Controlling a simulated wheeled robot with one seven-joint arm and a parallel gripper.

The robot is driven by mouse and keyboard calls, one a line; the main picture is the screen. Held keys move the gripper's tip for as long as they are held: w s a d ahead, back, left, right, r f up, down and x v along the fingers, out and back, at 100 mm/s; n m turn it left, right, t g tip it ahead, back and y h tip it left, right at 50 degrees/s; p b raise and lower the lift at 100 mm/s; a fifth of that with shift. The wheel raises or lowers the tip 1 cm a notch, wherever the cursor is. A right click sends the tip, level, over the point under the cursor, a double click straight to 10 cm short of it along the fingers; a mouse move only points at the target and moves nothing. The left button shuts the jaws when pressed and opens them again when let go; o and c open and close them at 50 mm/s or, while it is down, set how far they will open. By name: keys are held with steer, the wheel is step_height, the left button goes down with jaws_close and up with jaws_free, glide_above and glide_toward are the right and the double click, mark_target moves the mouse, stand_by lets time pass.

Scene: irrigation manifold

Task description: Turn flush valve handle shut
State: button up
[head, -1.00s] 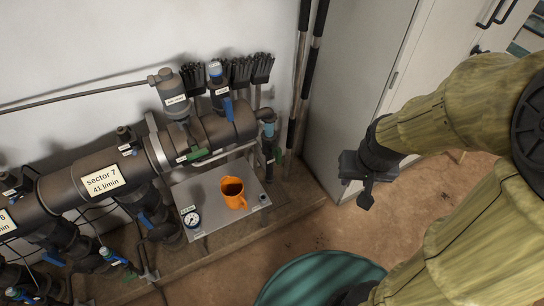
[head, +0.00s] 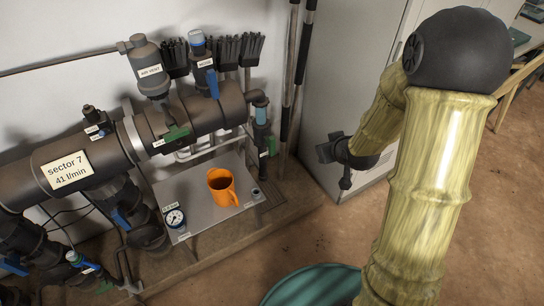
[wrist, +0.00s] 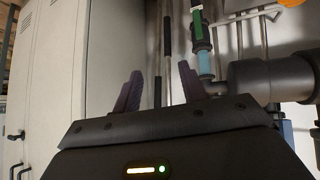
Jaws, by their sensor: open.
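A downturned pipe at the manifold's right end has a light blue section (head: 261,115) and a small green handle (head: 272,146) below it. In the wrist view the same pipe shows upside down, with the green handle (wrist: 198,25) above the light blue section. Another green handle (head: 177,133) sits on the main pipe. The labels are too small to read, so I cannot tell which handle is the flush valve's. My gripper (head: 325,151) is right of the pipe, in front of the cabinet, apart from both green handles. Its two fingers (wrist: 160,90) are open and empty.
An orange jug (head: 222,188) and a gauge (head: 175,218) are on a grey panel (head: 200,220) below the pipe. A tall cabinet (head: 350,90) stands right. Dark poles (head: 291,80) lean between. A teal round lid (head: 312,287) is in front. Floor between is clear.

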mark_target(273, 146)
steer(key=w+a+f+t+y+b, duration=0.2)
steer(key=f+b, duration=0.3)
steer(key=f, duration=0.2)
steer(key=w+a+f+n+t+y+b, duration=0.1)
steer(key=a+f+t+y+b, duration=0.1)
steer(key=f+b, duration=0.4)
steer(key=w+a+f+n+t+y+b, duration=0.1)
steer(key=w+a+f+t+y+b, duration=0.1)
steer(key=f+b, duration=0.4)
step_height(273, 146, down, 4)
steer(key=shift+w+a+r+y, duration=0.2)
steer(key=shift+w+a+y, duration=0.15)
steer(key=shift+a+y, duration=0.6)
steer(key=b+x, duration=0.1)
steer(key=x, duration=0.4)
steer(key=b+x, duration=0.1)
steer(key=x, duration=0.5)
steer(key=b+x, duration=0.1)
steer(key=x, duration=0.5)
steer(key=shift+w+a+r, duration=0.1)
steer(key=shift+w+r, duration=0.05)
steer(key=shift+r, duration=0.05)
steer(key=shift+c, duration=0.4)
jaws_close()
